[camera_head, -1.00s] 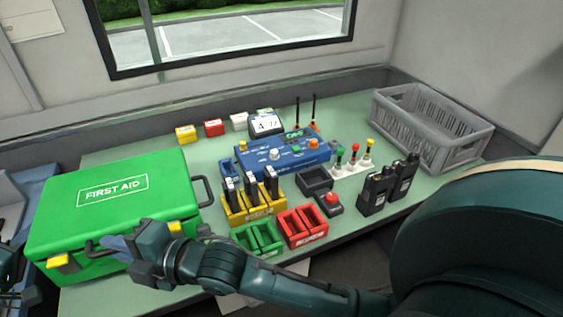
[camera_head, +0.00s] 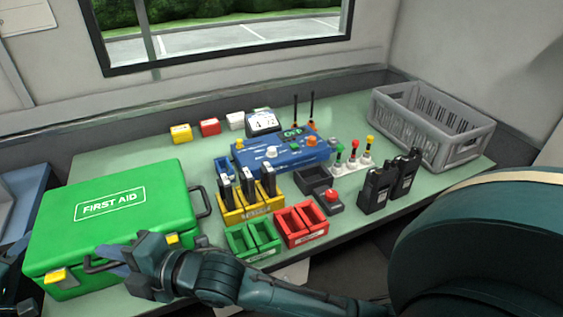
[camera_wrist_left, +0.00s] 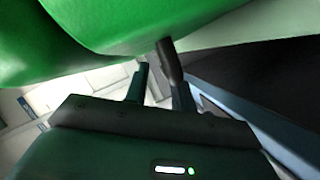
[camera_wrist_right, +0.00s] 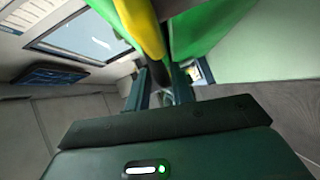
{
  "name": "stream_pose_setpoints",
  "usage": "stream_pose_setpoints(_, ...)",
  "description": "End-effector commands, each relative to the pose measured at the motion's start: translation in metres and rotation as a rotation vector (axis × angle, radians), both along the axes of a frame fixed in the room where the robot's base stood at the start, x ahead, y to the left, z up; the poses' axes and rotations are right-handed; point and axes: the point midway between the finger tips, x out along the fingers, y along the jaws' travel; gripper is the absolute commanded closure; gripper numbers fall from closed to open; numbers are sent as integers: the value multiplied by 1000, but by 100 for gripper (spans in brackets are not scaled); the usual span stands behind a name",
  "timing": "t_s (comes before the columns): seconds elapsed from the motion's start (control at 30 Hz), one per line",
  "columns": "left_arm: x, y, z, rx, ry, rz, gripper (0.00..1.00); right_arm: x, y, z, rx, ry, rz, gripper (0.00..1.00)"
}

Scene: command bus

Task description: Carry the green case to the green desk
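The green case (camera_head: 75,238), marked FIRST AID, is at the left end of a pale green desk (camera_head: 125,160), its front beyond the desk's front edge. Whether its base touches the desk I cannot tell. My right gripper (camera_head: 112,262) is at the case's front handle. In the right wrist view the dark handle (camera_wrist_right: 158,72) lies between its fingers (camera_wrist_right: 160,88), below a yellow latch. My left gripper (camera_wrist_left: 160,85) is mostly cut off in the head view. Its wrist view shows a dark bar (camera_wrist_left: 168,60) between the fingers, under the case's green side (camera_wrist_left: 110,25).
Green bins (camera_head: 254,240), red bins (camera_head: 301,225) and a yellow radio holder (camera_head: 247,207) stand right of the case. A blue console (camera_head: 282,153), two radios (camera_head: 376,190) and a grey crate (camera_head: 432,125) are further right. The desk behind the case is clear.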

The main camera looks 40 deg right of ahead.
Motion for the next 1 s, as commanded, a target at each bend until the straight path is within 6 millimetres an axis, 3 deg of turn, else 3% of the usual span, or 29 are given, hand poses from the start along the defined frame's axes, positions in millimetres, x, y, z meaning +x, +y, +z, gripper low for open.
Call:
stream_pose_setpoints(0.1, 1, 1, 4, -2, -8, 3, 68, 0, 0, 2, 3, -2, 0, 67)
stream_pose_setpoints(0.47, -7, 7, 4, 1, -4, 4, 68, 0, 0, 2, 6, -2, 0, 67)
stream_pose_setpoints(1.0, -89, 58, 26, 0, -6, 3, 68, 0, 0, 2, 6, -1, 0, 67)
